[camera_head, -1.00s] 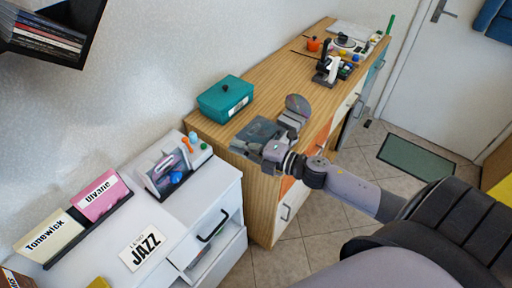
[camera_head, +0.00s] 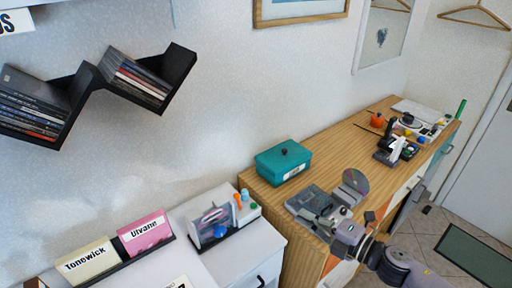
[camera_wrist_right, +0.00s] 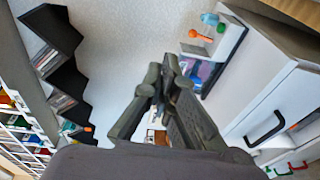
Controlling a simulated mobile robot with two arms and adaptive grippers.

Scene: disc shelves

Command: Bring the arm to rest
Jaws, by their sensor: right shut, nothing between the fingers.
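My right gripper (camera_head: 332,216) is in the head view, at the front left edge of the wooden dresser (camera_head: 345,145). My left gripper is in neither view.
A teal box (camera_head: 283,162) sits on the dresser behind the gripper. A white cabinet (camera_head: 262,242) stands to the left with an organizer (camera_head: 222,225) and label cards. A black zigzag wall shelf (camera_head: 180,75) holds discs. Floor shows at the lower right.

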